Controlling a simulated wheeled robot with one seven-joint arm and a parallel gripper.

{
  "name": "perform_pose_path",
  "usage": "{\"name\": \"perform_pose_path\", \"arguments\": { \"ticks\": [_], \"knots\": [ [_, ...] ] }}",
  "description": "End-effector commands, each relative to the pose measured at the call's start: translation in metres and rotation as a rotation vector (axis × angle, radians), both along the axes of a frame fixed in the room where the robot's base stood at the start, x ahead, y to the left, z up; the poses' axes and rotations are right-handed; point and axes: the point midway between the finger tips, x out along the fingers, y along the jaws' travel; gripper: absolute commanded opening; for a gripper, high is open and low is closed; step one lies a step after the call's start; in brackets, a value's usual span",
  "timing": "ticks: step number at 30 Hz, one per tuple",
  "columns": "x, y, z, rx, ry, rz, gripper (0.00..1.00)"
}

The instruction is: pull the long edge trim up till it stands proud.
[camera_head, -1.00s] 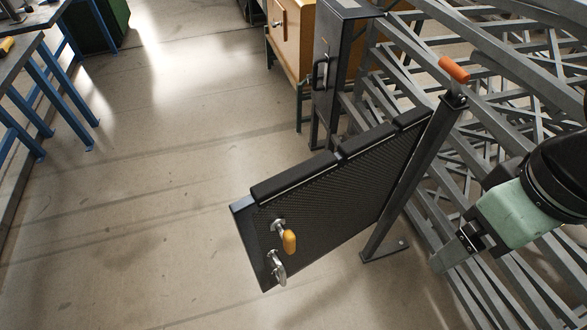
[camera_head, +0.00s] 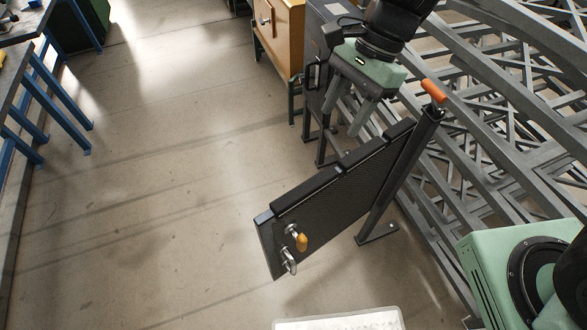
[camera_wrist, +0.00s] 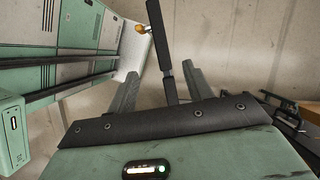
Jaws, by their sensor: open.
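The long edge trim (camera_head: 305,187) is a black padded strip along the top edge of the dark mesh panel (camera_head: 335,205), at the free end. It looks seated on the edge. In the wrist view the trim (camera_wrist: 159,35) runs away as a narrow black bar. A shorter black trim (camera_head: 362,151) follows it towards the post. My gripper (camera_head: 342,122) is open and empty, pointing down near the post end of the panel. In the wrist view the fingers (camera_wrist: 160,70) lie either side of the panel's line, nearer the shorter trim. I cannot tell their exact height above it.
A dark post (camera_head: 402,175) with an orange grip (camera_head: 434,91) carries the panel. Grey steel racks (camera_head: 500,90) crowd the right. A wooden cabinet (camera_head: 280,30) stands behind.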

Motion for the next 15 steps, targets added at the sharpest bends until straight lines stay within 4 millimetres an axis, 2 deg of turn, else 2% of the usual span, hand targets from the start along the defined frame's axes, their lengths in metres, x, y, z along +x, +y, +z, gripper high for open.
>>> {"name": "perform_pose_path", "arguments": {
  "ticks": [5, 15],
  "knots": [
    [-0.006, 0.007, -0.023, -0.003, 0.004, 0.003, 0.51],
    [-0.020, 0.030, -0.089, -0.003, 0.005, 0.005, 0.51]
  ]
}}
